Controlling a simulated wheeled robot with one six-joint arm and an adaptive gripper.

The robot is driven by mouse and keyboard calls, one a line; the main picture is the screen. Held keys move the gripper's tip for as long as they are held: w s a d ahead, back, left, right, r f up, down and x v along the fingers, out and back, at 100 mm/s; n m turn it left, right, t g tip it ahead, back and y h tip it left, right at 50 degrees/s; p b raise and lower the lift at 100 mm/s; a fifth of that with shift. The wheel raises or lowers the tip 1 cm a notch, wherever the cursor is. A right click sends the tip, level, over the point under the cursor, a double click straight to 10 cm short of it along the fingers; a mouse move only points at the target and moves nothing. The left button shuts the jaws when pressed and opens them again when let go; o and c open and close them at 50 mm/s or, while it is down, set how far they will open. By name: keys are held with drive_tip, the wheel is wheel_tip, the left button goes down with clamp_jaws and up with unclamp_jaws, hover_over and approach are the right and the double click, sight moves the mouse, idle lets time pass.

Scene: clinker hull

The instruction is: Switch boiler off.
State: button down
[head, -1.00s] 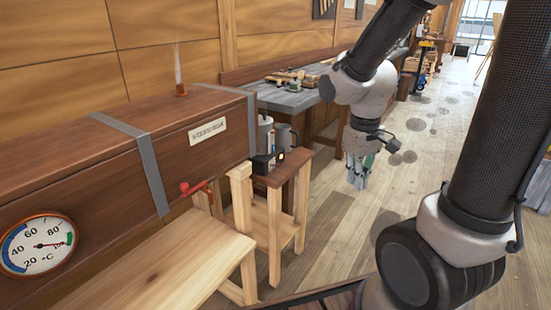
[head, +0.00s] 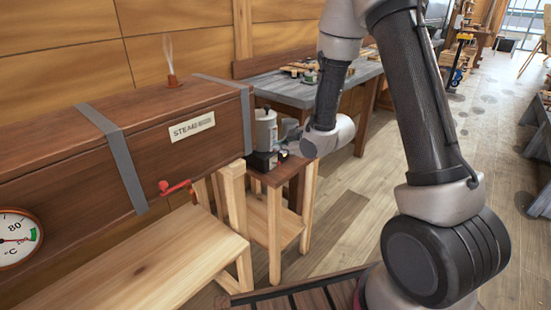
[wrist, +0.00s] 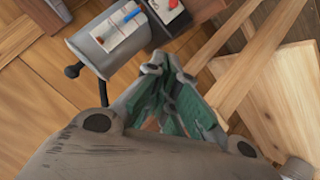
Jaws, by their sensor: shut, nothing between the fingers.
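The boiler (head: 265,128) is a grey cylinder standing on a small wooden stand (head: 285,180) beside the steam box. A dark control box (head: 262,161) sits at its foot. In the wrist view, the boiler (wrist: 110,38) is at the upper left, with a blue and red label on it. The dark box there (wrist: 180,22) carries a white plate with a red spot. My gripper (wrist: 158,68) is shut and empty, its green-padded fingers close together just below the box in the picture. I cannot tell whether they touch it. In the head view my wrist hides most of the gripper.
The long wooden steam box (head: 150,135) with a red-handled valve (head: 175,187) and a dial (head: 15,240) fills the left. A light wooden bench (head: 150,265) is in front. A grey workbench (head: 300,90) stands behind. Floor to the right is open.

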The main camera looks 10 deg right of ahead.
sight(268, 158)
idle(0.3)
drive_tip(key=w+f, duration=0.2)
drive_tip(key=w+a+f, duration=0.1)
drive_tip(key=w+f, duration=0.4)
drive_tip(key=f, duration=0.1)
drive_tip(key=shift+w+a, duration=0.25)
drive_tip(key=shift+a, duration=0.1)
drive_tip(key=shift+d+f, duration=0.3)
drive_tip(key=shift+f, duration=0.05)
drive_tip(key=shift+d+f, duration=0.1)
